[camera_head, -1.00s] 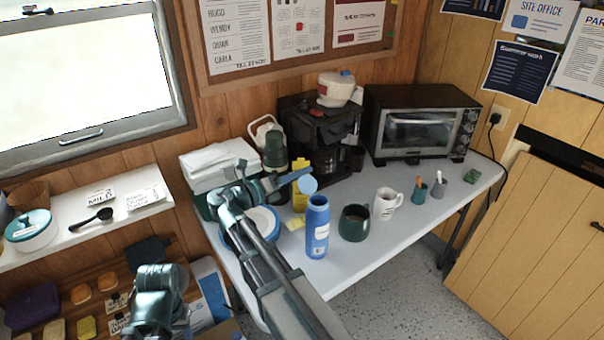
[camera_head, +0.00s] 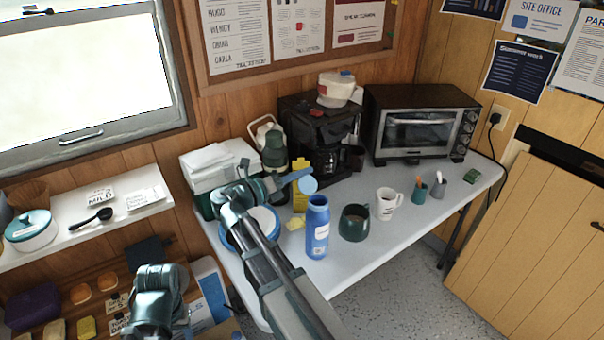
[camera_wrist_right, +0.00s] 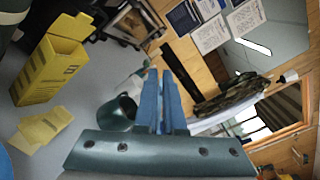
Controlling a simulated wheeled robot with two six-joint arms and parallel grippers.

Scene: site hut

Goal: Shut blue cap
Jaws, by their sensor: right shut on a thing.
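The blue bottle (camera_head: 317,232) stands upright near the front edge of the table. Its light blue round cap (camera_head: 308,186) shows just above and left of the bottle's mouth, not lying flat over it. My right gripper (camera_head: 296,177) reaches in from the left with its fingers at the cap's upper edge. Its blue fingers (camera_wrist_right: 163,100) are together in the right wrist view, shut on the cap; the contact itself is hard to see. The bottle is not clearly seen in that view. My left arm shows at the lower left, its fingers not visible.
A dark green mug (camera_head: 354,223) stands close right of the bottle, with a white mug (camera_head: 388,203) beyond. A yellow box (camera_head: 300,198) and a blue-rimmed plate (camera_head: 262,219) are behind and left. The coffee maker (camera_head: 322,135) and toaster oven (camera_head: 420,125) stand at the back.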

